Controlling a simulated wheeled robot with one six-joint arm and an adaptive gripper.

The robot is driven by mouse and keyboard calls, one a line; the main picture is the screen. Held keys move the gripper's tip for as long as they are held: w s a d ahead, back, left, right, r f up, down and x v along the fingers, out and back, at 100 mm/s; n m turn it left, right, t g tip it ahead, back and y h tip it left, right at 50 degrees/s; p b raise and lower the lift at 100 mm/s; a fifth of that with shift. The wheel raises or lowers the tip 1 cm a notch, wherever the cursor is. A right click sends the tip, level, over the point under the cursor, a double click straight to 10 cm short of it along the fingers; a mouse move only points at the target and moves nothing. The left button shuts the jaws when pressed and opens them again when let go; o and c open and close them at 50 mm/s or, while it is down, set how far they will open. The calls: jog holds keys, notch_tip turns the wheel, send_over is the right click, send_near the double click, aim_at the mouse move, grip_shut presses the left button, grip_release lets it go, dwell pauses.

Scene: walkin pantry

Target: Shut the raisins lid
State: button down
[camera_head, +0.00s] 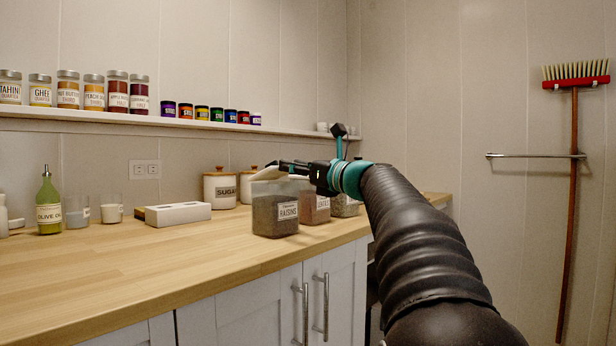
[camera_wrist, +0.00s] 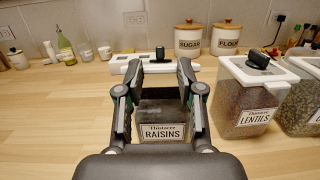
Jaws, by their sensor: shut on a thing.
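The raisins container (camera_head: 275,212) is a clear, labelled box of dark contents near the counter's front edge. In the wrist view it shows (camera_wrist: 163,131) below and between my fingers. Its white lid (camera_head: 268,173) looks raised and tilted above the box; the lid with its black knob also shows in the wrist view (camera_wrist: 158,68). My gripper (camera_head: 290,166) is at the top of the container, with a finger on each side of the lid. In the wrist view my gripper (camera_wrist: 159,80) looks closed on the lid; the exact contact is partly hidden by the fingers.
The lentils container (camera_wrist: 247,93) stands close on the right, its white lid down. Sugar (camera_head: 219,187) and flour canisters (camera_wrist: 226,37) stand behind. A white box (camera_head: 178,213) lies to the left. The left front counter (camera_head: 130,270) is clear. A jar shelf (camera_head: 160,122) runs above.

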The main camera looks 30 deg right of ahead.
jog(key=shift+s+d+f, duration=0.1)
jog(key=shift+s+f, duration=0.05)
jog(key=shift+f, duration=0.65)
jog(key=shift+s+f, duration=0.1)
jog(key=shift+f, duration=0.7)
jog(key=c, duration=0.7)
grip_release()
jog(key=shift+r, duration=0.1)
jog(key=v, duration=1.2)
